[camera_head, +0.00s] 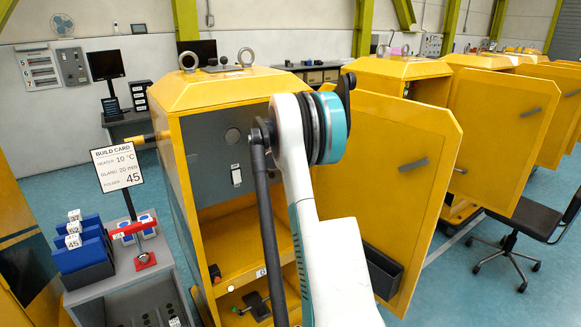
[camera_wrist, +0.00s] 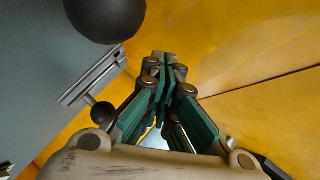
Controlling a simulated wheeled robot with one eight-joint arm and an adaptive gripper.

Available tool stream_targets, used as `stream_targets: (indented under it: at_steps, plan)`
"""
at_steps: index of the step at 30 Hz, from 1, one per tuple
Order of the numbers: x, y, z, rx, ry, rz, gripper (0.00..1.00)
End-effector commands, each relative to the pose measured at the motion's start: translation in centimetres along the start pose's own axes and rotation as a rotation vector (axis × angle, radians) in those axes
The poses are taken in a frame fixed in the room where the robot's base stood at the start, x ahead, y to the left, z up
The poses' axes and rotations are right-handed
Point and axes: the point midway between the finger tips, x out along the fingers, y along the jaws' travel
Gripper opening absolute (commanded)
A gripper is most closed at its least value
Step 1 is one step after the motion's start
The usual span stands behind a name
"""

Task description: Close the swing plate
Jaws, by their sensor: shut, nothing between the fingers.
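The yellow swing plate (camera_head: 385,170) stands swung open on the right side of the yellow cabinet (camera_head: 185,190). It has a short grey handle and a dark pocket low on its inner face. My arm crosses in front of the cabinet opening and part of the plate; my gripper cannot be made out in the head view. In the wrist view my gripper (camera_wrist: 165,62) is shut and empty, its fingertips together in front of a yellow surface (camera_wrist: 240,50). I cannot tell which part of the cabinet or plate this surface is, or whether the tips touch it.
In the wrist view a metal bar (camera_wrist: 95,75) and dark ball knobs (camera_wrist: 102,113) lie left of my fingers, by a grey panel. A bench with blue bins (camera_head: 85,255) and a build card (camera_head: 117,167) stands left. A chair (camera_head: 520,220) stands right.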

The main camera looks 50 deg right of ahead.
Motion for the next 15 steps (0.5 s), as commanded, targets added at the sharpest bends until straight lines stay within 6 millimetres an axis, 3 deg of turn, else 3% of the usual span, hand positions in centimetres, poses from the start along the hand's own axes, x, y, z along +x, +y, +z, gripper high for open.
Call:
stream_targets:
  at_steps: [15]
  plan:
    - [-6.7,-4.7,1.6,0.001,0.001,0.000,0.00]
